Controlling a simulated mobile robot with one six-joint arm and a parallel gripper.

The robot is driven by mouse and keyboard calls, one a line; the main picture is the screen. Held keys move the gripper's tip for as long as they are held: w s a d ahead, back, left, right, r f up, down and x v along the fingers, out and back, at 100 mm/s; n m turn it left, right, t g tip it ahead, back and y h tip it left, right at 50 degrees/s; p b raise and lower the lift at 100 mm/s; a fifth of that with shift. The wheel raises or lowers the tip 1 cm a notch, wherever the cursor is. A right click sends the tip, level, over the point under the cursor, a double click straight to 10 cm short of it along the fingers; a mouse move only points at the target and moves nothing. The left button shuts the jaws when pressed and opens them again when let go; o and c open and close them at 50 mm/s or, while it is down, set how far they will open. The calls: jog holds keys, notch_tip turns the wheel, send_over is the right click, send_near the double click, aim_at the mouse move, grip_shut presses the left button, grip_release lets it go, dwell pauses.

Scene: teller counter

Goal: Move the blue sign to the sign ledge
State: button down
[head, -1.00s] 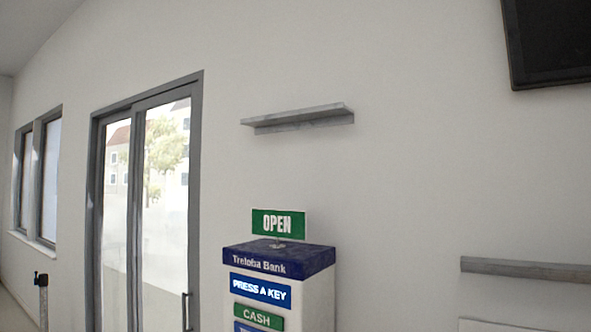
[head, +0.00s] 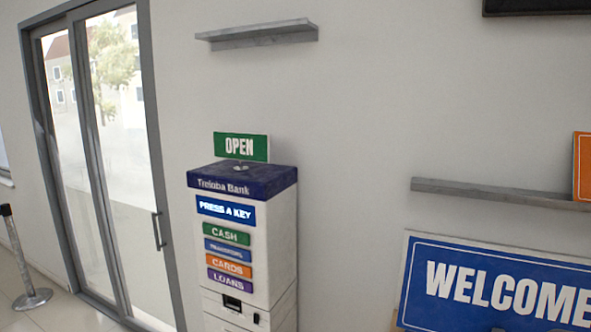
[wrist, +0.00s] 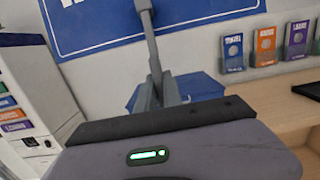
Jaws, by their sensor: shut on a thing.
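The blue sign (head: 490,283) is a large board with white WELCOME lettering and a pale border. It shows at the lower right of the head view, tilted and cut off by the frame edge. In the wrist view the blue sign (wrist: 100,25) fills the top. My gripper (wrist: 148,8) is shut on its lower part there; the exact contact is hard to see. My gripper is not visible in the head view. A grey wall ledge (head: 465,190) runs above the sign, with part of an orange sign (head: 582,168) on it. Another grey ledge (head: 258,36), empty, is higher left.
A white kiosk (head: 245,240) with a green OPEN sign (head: 240,147) stands left of the blue sign. In the wrist view, leaflet holders (wrist: 265,45) line the wall above a wooden counter (wrist: 285,95). A post (head: 20,258) stands by the glass door (head: 120,150).

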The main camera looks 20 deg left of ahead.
jog(key=shift+t, duration=0.3)
notch_tip(320, 180, up, 6)
jog(key=p, duration=0.3)
jog(key=shift+w, duration=0.15)
jog(key=shift+t, duration=0.3)
jog(key=shift+w+r+p, duration=0.15)
jog(key=shift+r+p, duration=1.9)
jog(key=shift+r, duration=1.05)
notch_tip(320, 180, up, 6)
jog(key=p, duration=0.3)
jog(key=shift+w+t+p, duration=0.2)
jog(key=shift+t+p, duration=0.1)
jog(key=shift+p, duration=0.05)
jog(key=shift+r, duration=0.15)
